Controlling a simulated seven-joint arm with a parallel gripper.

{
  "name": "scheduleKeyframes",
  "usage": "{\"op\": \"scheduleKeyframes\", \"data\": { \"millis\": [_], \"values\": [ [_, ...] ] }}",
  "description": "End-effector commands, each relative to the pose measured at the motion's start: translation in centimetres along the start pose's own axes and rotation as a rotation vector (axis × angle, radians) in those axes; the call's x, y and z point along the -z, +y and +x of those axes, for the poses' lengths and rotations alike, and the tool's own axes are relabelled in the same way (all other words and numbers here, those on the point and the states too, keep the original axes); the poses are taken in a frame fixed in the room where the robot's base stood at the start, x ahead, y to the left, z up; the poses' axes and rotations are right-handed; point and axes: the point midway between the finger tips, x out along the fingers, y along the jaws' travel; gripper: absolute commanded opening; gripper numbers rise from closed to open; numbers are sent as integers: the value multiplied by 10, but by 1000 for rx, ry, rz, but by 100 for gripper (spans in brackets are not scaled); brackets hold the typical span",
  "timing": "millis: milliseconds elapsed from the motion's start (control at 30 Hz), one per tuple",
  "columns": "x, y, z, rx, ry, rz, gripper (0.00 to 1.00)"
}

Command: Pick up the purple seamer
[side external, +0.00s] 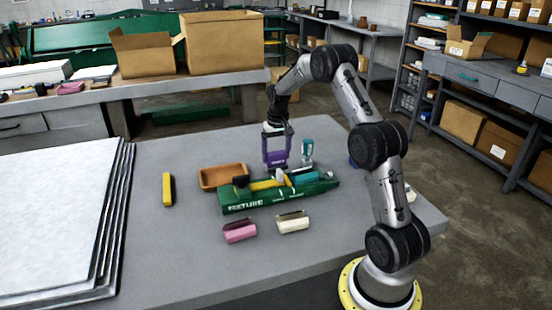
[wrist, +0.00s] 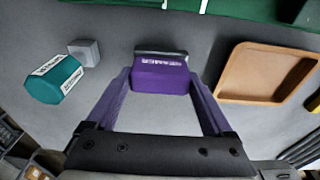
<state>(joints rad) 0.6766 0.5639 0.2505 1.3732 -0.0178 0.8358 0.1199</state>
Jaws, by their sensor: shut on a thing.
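The purple seamer (wrist: 161,78) is in the middle of the wrist view, with white lettering on its edge and a grey strip along its far side. My gripper (wrist: 163,86) has its two purple fingers on either side of it, closed against its sides. In the side external view my gripper (side external: 276,157) points down behind the green fixture, and its purple fingers blend with the seamer there. I cannot tell whether the seamer touches the table or is just above it.
A teal tool (side external: 307,152) stands close to the right of my gripper. A brown tray (side external: 203,183) is at its left. The green fixture (side external: 240,208) is in front, with pink (side external: 240,233) and cream (side external: 293,223) pieces nearer. A yellow tool (side external: 168,190) and sheet stack (side external: 50,220) lie left.

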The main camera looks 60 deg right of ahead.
Motion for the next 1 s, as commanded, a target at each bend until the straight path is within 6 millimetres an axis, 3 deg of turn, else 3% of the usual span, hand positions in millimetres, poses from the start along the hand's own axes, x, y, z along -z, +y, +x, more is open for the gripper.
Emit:
{"op": "scheduleKeyframes", "data": {
  "millis": [100,367,700,1000],
  "values": [
    [1,0,-22,1,8,0,18],
    [-41,5,-85,1,10,0,18],
    [-102,12,-118,1,5,0,18],
    [-123,14,-130,1,4,0,18]
  ]
}}
